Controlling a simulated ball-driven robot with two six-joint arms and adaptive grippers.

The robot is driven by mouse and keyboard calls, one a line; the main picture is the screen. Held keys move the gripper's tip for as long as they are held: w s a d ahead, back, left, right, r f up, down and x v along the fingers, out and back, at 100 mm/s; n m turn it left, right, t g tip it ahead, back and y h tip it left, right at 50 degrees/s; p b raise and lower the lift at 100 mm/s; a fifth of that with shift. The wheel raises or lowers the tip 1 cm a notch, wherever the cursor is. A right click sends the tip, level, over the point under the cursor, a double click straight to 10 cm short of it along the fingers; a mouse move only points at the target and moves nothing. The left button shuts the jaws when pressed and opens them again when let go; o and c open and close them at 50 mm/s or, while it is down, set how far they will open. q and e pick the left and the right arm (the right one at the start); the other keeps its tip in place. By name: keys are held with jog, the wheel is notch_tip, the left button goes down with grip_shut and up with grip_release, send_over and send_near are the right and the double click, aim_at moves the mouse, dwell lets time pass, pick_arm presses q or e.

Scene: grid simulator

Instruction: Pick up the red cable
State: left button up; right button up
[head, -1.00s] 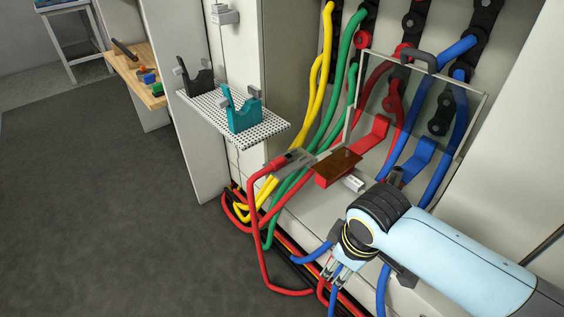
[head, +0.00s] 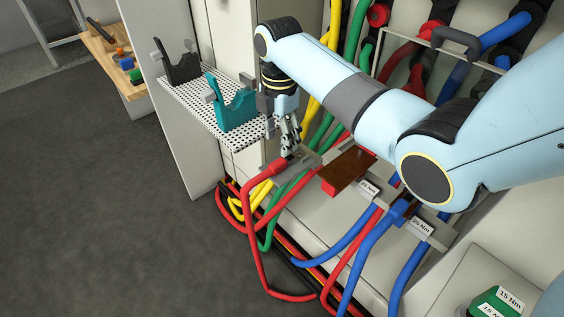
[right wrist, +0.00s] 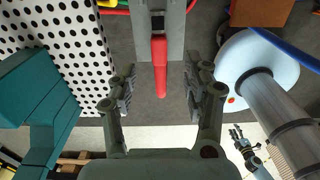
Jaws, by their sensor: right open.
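The red cable (head: 258,177) rises from the floor in a loop, and its thick end rests at a grey bracket (head: 296,160) beside the cabinet. My right gripper (head: 291,148) is right above that end, pointing down. In the right wrist view the red cable end (right wrist: 160,62) lies between the spread fingers of my right gripper (right wrist: 162,86), with a gap on both sides. The right gripper is open and empty. A small gripper, seemingly my left one (right wrist: 238,136), shows low at the right of the right wrist view; its jaws are too small to read.
A white perforated shelf (head: 200,118) with a teal holder (head: 236,105) and a black holder (head: 178,66) stands close left of my right gripper. Blue cables (head: 350,238), green cables (head: 272,215) and yellow cables (head: 262,188) run nearby. Open grey floor (head: 90,210) lies at left.

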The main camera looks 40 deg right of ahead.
aim_at(278, 162)
notch_tip(278, 162, down, 3)
jog(key=shift+r, duration=0.2)
jog(key=f+b, duration=0.2)
jog(key=f, duration=0.3)
jog(key=shift+a+f+b, duration=0.25)
jog(key=shift+a+b, duration=0.05)
jog(key=shift+b, duration=0.1)
pick_arm(q)
jog(key=f, duration=0.1)
jog(key=s+f, duration=0.1)
jog(key=f, duration=0.1)
jog(key=shift+a, duration=0.1)
pick_arm(e)
jog(key=shift+r, duration=0.1)
pick_arm(q)
jog(key=shift+s, duration=0.1)
pick_arm(e)
grip_shut()
